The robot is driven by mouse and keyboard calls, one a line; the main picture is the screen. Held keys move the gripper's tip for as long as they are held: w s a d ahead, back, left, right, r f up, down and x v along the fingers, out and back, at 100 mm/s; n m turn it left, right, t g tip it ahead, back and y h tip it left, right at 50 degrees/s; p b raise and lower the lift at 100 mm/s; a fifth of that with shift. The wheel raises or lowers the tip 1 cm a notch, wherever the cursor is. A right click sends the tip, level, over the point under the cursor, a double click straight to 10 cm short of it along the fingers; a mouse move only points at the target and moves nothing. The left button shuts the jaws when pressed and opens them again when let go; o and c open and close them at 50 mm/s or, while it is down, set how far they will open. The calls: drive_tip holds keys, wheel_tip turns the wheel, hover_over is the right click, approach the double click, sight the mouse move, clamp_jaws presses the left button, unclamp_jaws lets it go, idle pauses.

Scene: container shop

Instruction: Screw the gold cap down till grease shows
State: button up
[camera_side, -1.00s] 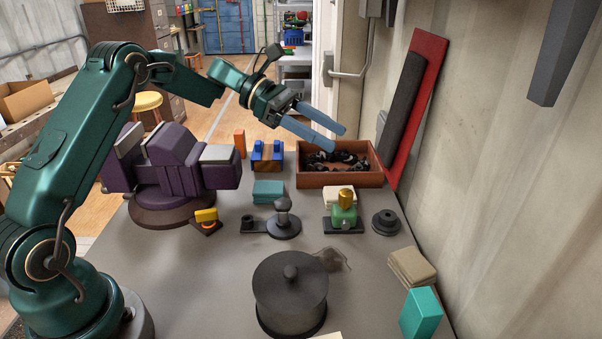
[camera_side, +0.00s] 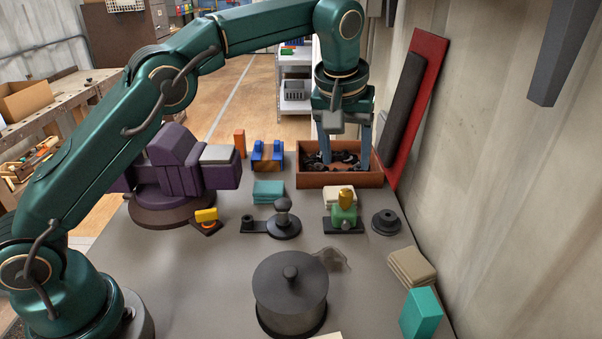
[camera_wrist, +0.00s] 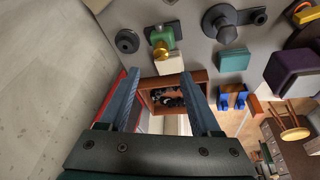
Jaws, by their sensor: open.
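The gold cap (camera_side: 346,197) sits on top of a small green body (camera_side: 344,217), which stands on a dark base plate on the bench. The gold cap (camera_wrist: 161,52) and green body (camera_wrist: 161,36) also show at the top of the wrist view. My gripper (camera_side: 345,150) points down over the wooden box behind the cap, its two blue fingers apart and empty. In the wrist view my gripper's fingers (camera_wrist: 165,80) frame the box between them. No grease can be made out at the cap.
The wooden box (camera_side: 340,180) holds dark parts. A black stepped disc (camera_side: 386,222) stands right of the green body and a black post on a plate (camera_side: 283,222) left of it. A large dark lidded pot (camera_side: 290,290) is in front. A purple vise (camera_side: 180,165) stands left.

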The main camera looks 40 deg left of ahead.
drive_tip(key=r, duration=0.1)
hover_over(346, 192)
drive_tip(key=s, duration=0.2)
drive_tip(key=shift+f, duration=2.35)
drive_tip(key=shift+t+y, duration=0.4)
drive_tip(key=shift+d+x, duration=0.15)
drive_tip(key=shift+x, duration=0.7)
drive_tip(key=shift+d+x, duration=0.15)
drive_tip(key=shift+x, duration=0.7)
drive_tip(key=shift+d+x, duration=0.2)
drive_tip(key=shift+x, duration=0.65)
drive_tip(key=shift+s+f+m, duration=0.1)
drive_tip(key=shift+m, duration=0.2)
clamp_jaws()
